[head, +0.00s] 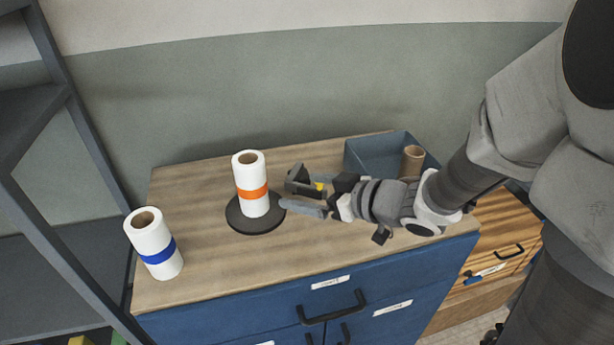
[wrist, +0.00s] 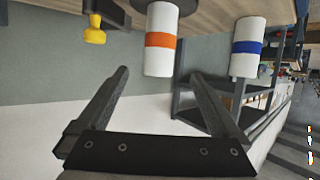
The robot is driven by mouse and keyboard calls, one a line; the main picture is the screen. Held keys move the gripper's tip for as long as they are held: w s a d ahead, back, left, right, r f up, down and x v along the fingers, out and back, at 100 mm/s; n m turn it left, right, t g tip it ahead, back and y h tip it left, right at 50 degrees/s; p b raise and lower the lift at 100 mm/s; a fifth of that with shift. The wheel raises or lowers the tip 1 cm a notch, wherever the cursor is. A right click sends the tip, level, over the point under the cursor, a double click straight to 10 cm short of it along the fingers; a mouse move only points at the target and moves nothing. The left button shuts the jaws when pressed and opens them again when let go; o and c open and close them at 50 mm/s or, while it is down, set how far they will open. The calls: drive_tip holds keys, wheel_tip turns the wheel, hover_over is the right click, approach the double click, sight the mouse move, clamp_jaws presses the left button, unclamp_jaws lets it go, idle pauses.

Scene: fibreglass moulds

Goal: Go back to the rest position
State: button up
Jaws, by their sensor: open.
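My gripper (head: 298,190) is open and empty, held over the wooden top just right of the orange-banded white roll (head: 254,200). Its two spread fingers also show in the wrist view (wrist: 160,76), with nothing between them. The orange-banded roll stands upright on a black round base (head: 240,222), apart from the fingers. It also shows in the wrist view (wrist: 159,55). A white roll with a blue band (head: 147,235) stands upright at the left of the top. It shows at the right in the wrist view (wrist: 246,62).
The blue cabinet's wooden top (head: 215,277) is clear in front. A grey-blue bin (head: 365,157) holding a brown tube (head: 412,160) stands behind my arm. A yellow and black object (wrist: 95,32) shows in the wrist view. A dark shelf frame (head: 75,150) stands left; the wall is behind.

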drive_tip(key=d+r+m+t+h+p, duration=0.1)
drive_tip(key=d+r+m+h, duration=0.3)
drive_tip(key=d, duration=0.3)
drive_tip(key=d+r+m+t+h, duration=0.2)
drive_tip(key=d+r+h, duration=0.3)
drive_tip(key=d+h, duration=0.2)
drive_tip(key=s+a+r+m+g+p, duration=0.1)
drive_tip(key=s+m+g, duration=0.3)
drive_tip(key=s, duration=1.3)
drive_tip(key=shift+s+g, duration=0.2)
drive_tip(key=shift+g, duration=0.8)
drive_tip(key=shift+a+r, duration=0.1)
drive_tip(key=shift+c, duration=0.3)
